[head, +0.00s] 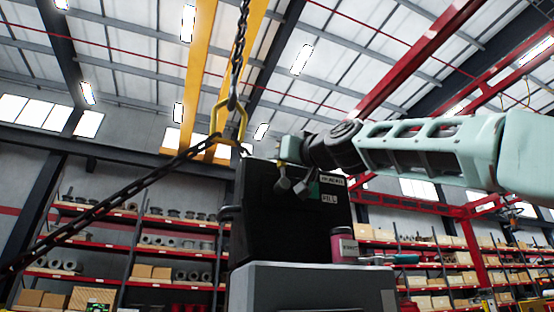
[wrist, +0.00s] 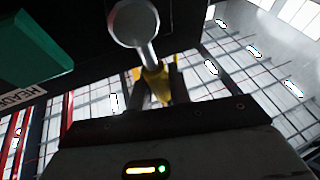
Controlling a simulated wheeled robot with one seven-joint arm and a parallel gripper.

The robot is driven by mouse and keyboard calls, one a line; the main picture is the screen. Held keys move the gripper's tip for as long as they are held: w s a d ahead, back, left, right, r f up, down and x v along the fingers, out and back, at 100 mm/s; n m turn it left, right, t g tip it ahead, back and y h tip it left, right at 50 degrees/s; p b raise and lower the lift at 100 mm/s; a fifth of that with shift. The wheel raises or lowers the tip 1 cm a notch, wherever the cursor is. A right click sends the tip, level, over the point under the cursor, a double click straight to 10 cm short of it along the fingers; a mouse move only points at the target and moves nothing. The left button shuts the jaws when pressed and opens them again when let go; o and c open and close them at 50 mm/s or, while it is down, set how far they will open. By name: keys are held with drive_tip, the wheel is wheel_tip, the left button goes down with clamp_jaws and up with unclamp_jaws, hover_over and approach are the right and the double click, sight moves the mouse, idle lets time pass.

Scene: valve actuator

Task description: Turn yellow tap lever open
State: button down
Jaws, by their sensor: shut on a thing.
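The yellow tap lever (wrist: 154,78) shows in the wrist view, hanging from a round grey pivot (wrist: 133,22) by a short grey stem. My gripper (wrist: 156,88) has one dark finger on each side of the lever and is shut on it. In the head view my gripper (head: 291,187) is at the front of a dark box-shaped unit (head: 270,225), reached by my arm from the right.
A green block (wrist: 32,45) with a white label is close by in the wrist view. A chain with a yellow hook (head: 229,122) hangs at left. Shelves (head: 180,240) stand behind.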

drive_tip(key=shift+w, duration=0.1)
drive_tip(key=shift+m, duration=0.3)
drive_tip(key=c, duration=1.3)
unclamp_jaws()
drive_tip(key=shift+d, duration=0.1)
drive_tip(key=b+v, duration=1.1)
drive_tip(key=v, duration=0.6)
drive_tip(key=shift+b, duration=0.35)
drive_tip(key=shift+f, duration=0.15)
